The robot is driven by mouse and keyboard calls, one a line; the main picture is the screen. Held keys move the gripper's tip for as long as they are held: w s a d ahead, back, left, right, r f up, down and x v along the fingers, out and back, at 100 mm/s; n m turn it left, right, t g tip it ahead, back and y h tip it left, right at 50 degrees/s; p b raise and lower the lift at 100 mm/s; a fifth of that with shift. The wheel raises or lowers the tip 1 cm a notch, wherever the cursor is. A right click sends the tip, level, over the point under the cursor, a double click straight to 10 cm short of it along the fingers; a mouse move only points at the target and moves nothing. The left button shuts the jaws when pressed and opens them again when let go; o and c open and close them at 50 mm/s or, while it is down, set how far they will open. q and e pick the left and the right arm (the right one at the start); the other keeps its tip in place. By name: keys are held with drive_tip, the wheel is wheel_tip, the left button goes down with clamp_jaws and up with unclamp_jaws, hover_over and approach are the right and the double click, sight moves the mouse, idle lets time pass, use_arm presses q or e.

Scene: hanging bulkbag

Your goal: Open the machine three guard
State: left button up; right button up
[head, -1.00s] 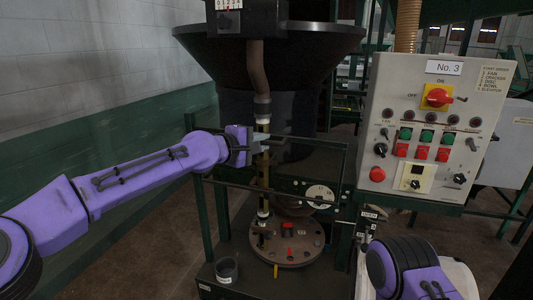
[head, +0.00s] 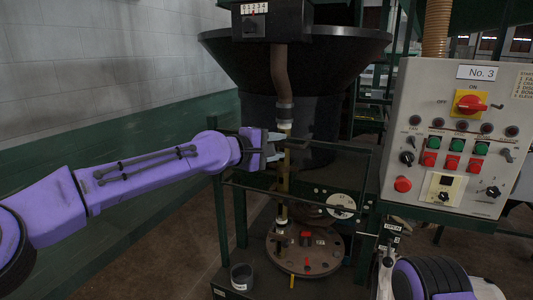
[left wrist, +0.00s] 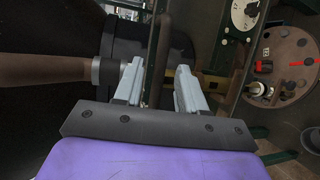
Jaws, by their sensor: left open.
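The machine three guard, a dark green bar frame (head: 330,147), stands in front of the machine below the black hopper. It appears closed across the front. My left gripper (head: 278,147) is at the guard's upper left, beside the vertical pipe. In the left wrist view its two pale fingers (left wrist: 158,78) are open, and a dark green bar (left wrist: 157,45) runs through the gap between them. I cannot tell whether the fingers touch it. My right gripper is out of view; only part of my right arm shows at the bottom right.
The control panel labelled No. 3 (head: 455,140) stands to the right of the guard. A dark cup (head: 242,276) sits at the lower left. Open floor lies to the left.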

use_arm(q)
drive_tip(key=b+v, duration=0.2)
drive_tip(key=v, duration=0.5)
drive_tip(key=shift+s+a+b, duration=0.15)
drive_tip(key=shift+s+b, duration=0.1)
drive_tip(key=shift+b, duration=0.1)
